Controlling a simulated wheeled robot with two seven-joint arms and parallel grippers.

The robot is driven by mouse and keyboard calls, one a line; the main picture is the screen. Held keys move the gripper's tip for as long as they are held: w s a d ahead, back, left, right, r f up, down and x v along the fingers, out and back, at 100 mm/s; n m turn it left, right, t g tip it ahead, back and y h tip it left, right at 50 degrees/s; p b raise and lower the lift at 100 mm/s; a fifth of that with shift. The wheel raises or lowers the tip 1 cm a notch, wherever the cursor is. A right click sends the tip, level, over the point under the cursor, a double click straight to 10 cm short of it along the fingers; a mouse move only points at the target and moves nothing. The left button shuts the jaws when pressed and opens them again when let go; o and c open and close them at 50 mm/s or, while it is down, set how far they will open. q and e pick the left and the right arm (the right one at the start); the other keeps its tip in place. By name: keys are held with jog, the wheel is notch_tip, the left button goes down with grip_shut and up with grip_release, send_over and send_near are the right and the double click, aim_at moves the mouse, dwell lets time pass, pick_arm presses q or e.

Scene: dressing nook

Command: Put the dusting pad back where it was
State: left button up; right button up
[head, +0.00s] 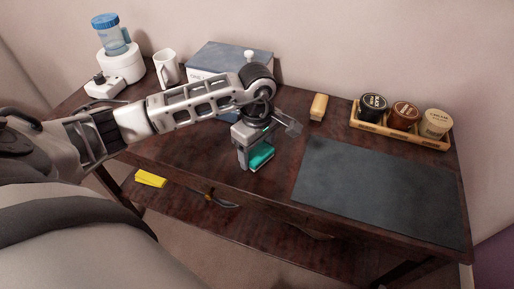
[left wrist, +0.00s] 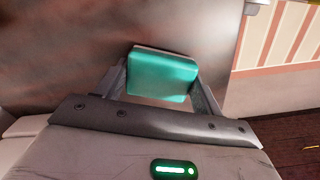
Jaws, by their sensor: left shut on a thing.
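The dusting pad is a teal block (head: 261,156) between the fingers of my left gripper (head: 257,160) in the head view. In the left wrist view the teal pad (left wrist: 162,75) sits between the two fingertips, and my left gripper (left wrist: 160,88) is shut on it. In the head view the gripper points down at the front middle of the dark wooden table (head: 200,150), left of the dark mat (head: 385,190). I cannot tell whether the pad touches the table. My right gripper is not in view.
A tan block (head: 319,107) lies behind the mat. A wooden tray (head: 398,133) holds three round tins at the back right. A grey-blue box (head: 228,56), white mug (head: 167,68) and blue-lidded jar (head: 113,38) stand at the back left. A yellow cloth (head: 150,178) lies lower down at the front.

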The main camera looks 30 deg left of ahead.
aim_at(257, 151)
pick_arm(q)
jog(key=shift+f, duration=0.2)
jog(key=o, duration=0.9)
jog(key=shift+o, duration=0.2)
jog(key=shift+r, duration=0.15)
notch_tip(257, 151, up, 12)
